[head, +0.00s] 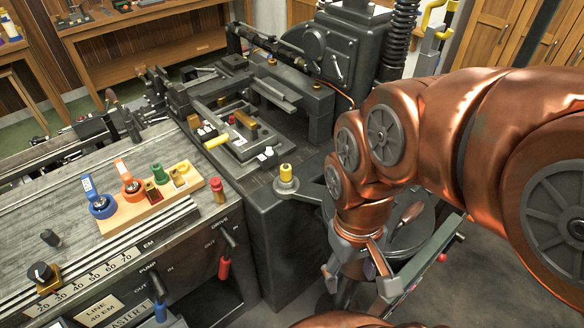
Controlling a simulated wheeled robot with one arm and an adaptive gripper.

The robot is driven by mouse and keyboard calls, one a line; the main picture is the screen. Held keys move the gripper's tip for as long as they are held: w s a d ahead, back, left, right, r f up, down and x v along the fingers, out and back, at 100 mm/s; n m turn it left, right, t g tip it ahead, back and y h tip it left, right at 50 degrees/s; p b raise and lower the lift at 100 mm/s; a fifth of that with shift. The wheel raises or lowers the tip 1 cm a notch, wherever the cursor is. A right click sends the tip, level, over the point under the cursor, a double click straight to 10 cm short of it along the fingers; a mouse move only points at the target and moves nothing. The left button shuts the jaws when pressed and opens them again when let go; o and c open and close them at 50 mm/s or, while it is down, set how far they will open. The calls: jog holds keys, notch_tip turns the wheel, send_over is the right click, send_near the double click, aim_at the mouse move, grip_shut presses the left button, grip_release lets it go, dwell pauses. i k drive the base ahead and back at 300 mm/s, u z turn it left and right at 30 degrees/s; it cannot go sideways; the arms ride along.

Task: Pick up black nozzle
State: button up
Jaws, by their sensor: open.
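A small black piece, which looks like the black nozzle (50,237), lies at the left of the grey machine top, apart from the wooden block and the dial. It seems tilted, and its exact shape is too small to tell. My gripper (359,286) hangs from the copper arm at the right of the picture, pointing down. Its fingers are apart, with nothing seen between them. It is far to the right of the black nozzle, beyond the machine's front edge.
A wooden block (113,221) holding blue, orange, green and brass parts stands right of the nozzle. A black dial (42,272) on a brass base is in front. A red-topped brass piece (217,190) stands right of the block. The casting machine (262,185) rises behind.

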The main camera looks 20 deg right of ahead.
aim_at(47, 235)
jog(key=u, duration=1.65)
